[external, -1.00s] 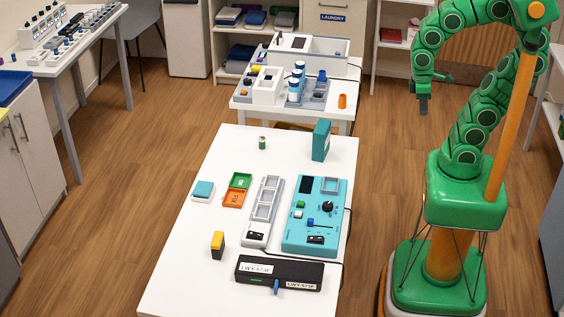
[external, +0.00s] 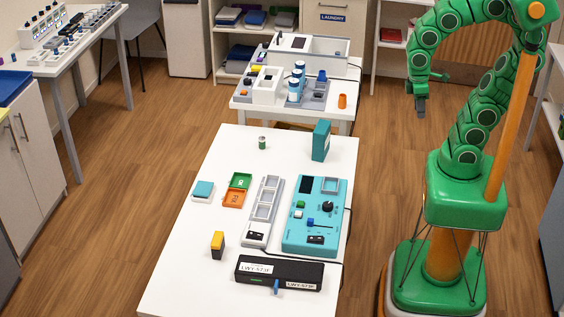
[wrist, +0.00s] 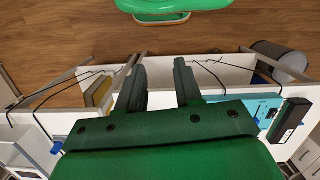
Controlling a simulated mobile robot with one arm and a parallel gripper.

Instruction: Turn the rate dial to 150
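The teal device (external: 316,240) lies on the white table in the external view, with a dark screen and several controls. A black round dial (external: 327,206), apparently the rate dial, sits on its right half; its numbers and setting are too small to read. My gripper (external: 421,107) hangs in the air to the right of the table, well away from the dial. In the wrist view, my gripper (wrist: 160,84) shows two dark fingers apart with nothing between them. I cannot make out the dial in that view.
A teal upright box (external: 321,140) stands at the table's far right. A grey tray strip (external: 263,211) lies left of the device, and a black labelled case (external: 279,272) in front. A second white table (external: 338,113) stands behind. Open floor separates my base from the table.

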